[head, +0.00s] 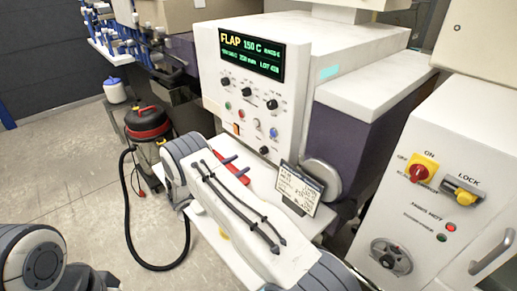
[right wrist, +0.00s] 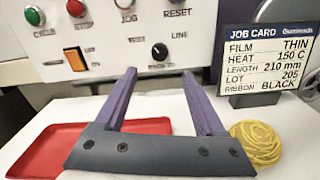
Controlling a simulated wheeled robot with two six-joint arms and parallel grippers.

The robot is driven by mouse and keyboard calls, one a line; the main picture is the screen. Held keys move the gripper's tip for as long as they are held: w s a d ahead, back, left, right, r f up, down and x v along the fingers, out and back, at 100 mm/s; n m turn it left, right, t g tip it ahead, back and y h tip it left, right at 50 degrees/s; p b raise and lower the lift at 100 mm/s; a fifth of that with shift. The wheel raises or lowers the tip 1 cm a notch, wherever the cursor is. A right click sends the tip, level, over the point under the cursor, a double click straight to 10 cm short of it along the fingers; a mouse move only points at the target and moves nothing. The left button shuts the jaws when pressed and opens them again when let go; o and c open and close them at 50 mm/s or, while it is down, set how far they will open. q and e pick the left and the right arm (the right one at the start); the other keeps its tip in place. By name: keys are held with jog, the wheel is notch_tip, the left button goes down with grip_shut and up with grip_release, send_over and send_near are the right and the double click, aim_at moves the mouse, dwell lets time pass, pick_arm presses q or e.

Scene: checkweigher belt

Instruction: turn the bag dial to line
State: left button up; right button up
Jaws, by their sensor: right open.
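A black dial (right wrist: 160,51) is on the white machine panel in the right wrist view, with the word LINE to its upper right. The label on its left is too faint to read. Its white mark seems to point up and left, away from LINE. The same dial shows low on the panel in the head view (head: 264,150). My right gripper (right wrist: 159,75) has two purple fingers spread apart and empty, below and in front of the dial, not touching it. In the head view my right arm hides most of this gripper. My left gripper is out of view.
An orange switch (right wrist: 75,61) and several buttons surround the dial. A job card (right wrist: 268,58) stands right, a yellow coil (right wrist: 257,143) near the right finger. A red tray (right wrist: 45,145) lies left on the white shelf. A red vacuum (head: 148,125) stands on the floor.

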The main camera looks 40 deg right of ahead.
aim_at(262, 152)
jog(key=d+p, duration=0.1)
jog(key=d, duration=0.2)
jog(key=d+p, duration=0.2)
jog(key=d, duration=0.1)
jog(key=d+p, duration=0.1)
jog(key=d, duration=0.2)
jog(key=shift+w+d, duration=0.15)
jog(key=shift+w, duration=0.2)
jog(key=shift+d+p, duration=0.3)
jog(key=shift+d, duration=0.2)
jog(key=shift+w, duration=0.1)
jog(key=shift+f, duration=0.1)
grip_shut()
